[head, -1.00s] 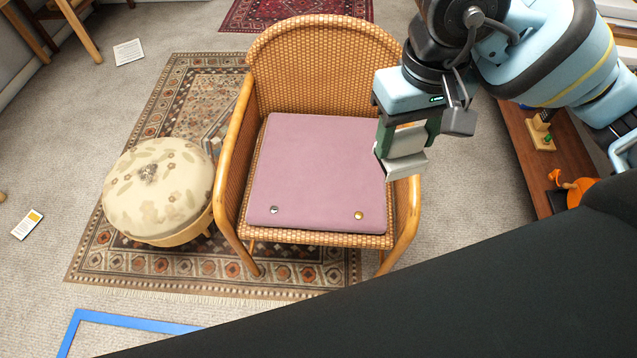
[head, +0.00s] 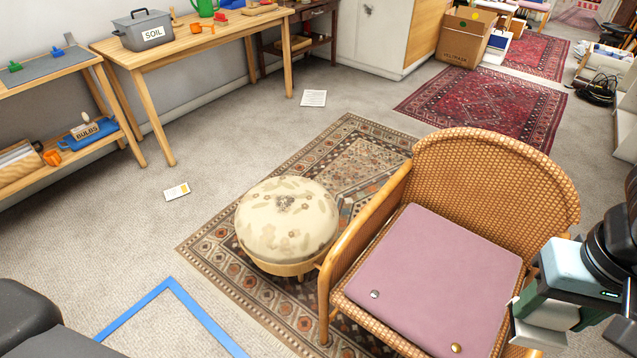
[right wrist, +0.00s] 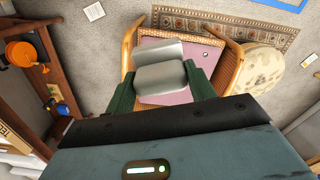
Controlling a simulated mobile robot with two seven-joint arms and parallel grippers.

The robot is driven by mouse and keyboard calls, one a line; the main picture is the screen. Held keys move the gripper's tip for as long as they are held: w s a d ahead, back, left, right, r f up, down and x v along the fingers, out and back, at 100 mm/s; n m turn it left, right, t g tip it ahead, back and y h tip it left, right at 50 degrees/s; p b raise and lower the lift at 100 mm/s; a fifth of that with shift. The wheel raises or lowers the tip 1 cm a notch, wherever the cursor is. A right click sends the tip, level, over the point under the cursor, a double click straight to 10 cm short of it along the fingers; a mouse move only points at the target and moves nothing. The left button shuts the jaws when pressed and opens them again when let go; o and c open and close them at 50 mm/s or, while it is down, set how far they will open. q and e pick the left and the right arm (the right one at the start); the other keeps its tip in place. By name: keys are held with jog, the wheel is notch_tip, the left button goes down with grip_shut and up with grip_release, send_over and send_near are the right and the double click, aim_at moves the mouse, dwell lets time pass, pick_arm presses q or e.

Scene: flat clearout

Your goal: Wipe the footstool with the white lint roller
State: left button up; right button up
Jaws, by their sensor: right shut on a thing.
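The footstool (head: 287,225) is a round cream pouf with a faint floral pattern on a pale wooden base. A dark grey smudge shows on its top. It stands on the patterned rug, left of the wicker armchair (head: 480,170). In the right wrist view the footstool (right wrist: 248,72) is at the upper right. My right gripper (head: 545,322) is at the lower right, beside the chair's right arm and well apart from the footstool. It is shut on the white lint roller (right wrist: 162,77), which shows between the green fingers. My left gripper is not in view.
A pink cushion (head: 435,275) lies on the chair seat. A blue floor frame (head: 172,300) is at lower left. A card (head: 177,191) and a paper (head: 313,98) lie on the carpet. A wooden table (head: 200,50) stands behind.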

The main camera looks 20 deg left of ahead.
aim_at(537, 332)
jog(key=f+p, duration=0.1)
jog(key=f, duration=0.1)
jog(key=f+p, duration=0.1)
jog(key=f, duration=0.1)
jog(key=s+f+p, duration=0.1)
jog(key=f, duration=0.1)
jog(key=shift+s+a+f+p, duration=0.1)
jog(key=shift+a+f+p, duration=0.15)
jog(key=shift+p, duration=0.1)
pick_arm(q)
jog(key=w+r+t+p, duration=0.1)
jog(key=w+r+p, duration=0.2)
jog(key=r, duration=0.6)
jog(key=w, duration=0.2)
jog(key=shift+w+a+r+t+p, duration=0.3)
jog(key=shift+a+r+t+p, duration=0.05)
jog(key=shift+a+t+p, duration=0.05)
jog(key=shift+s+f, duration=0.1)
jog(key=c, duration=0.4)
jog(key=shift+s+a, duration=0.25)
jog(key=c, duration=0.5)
pick_arm(e)
jog(key=s+f, duration=0.4)
jog(key=f, duration=0.3)
jog(key=shift+s+f, duration=0.15)
jog(key=shift+f, duration=0.2)
jog(key=shift+a, duration=0.2)
